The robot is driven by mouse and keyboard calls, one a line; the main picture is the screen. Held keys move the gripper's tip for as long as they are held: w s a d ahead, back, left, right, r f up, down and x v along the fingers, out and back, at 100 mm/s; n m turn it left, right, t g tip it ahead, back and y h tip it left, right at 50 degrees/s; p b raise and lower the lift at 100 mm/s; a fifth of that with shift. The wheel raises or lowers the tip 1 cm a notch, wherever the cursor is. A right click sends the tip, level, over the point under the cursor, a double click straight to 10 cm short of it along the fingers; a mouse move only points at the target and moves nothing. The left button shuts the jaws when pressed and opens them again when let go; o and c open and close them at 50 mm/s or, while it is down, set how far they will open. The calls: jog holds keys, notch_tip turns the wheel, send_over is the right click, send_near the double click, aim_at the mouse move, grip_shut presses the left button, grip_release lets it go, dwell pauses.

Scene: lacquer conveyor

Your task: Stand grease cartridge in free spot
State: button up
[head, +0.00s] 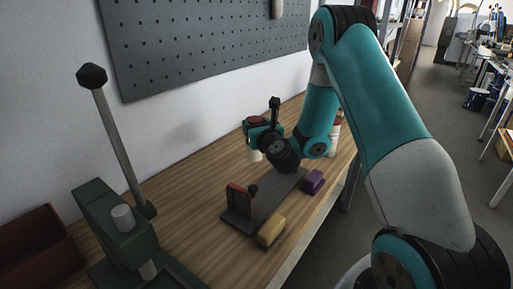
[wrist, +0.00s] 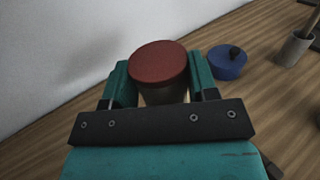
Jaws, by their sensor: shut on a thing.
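The grease cartridge, a pale cylinder with a red-brown cap, is held upright in my gripper (head: 258,124). Its pale lower body (head: 254,154) shows below the jaws in the head view. In the wrist view the red-brown cap (wrist: 158,62) sits between the two teal fingers (wrist: 160,85), which close on its sides. I cannot tell whether its base touches the wooden bench (head: 180,195). No marked free spot can be made out.
A dark board (head: 262,207) with a red block (head: 240,198) lies in front, with a yellow block (head: 271,232) and a purple block (head: 313,181) beside it. A green press (head: 120,235) and red bin (head: 38,250) stand left. The wrist view shows a blue round thing (wrist: 228,65) and grey holder (wrist: 292,50).

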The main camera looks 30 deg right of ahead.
jog(key=b, duration=0.4)
send_over(256, 160)
jog(key=w, duration=0.1)
jog(key=f, duration=0.4)
jog(key=shift+w+d+f, duration=0.1)
jog(key=shift+d, duration=0.25)
jog(key=o, duration=1.4)
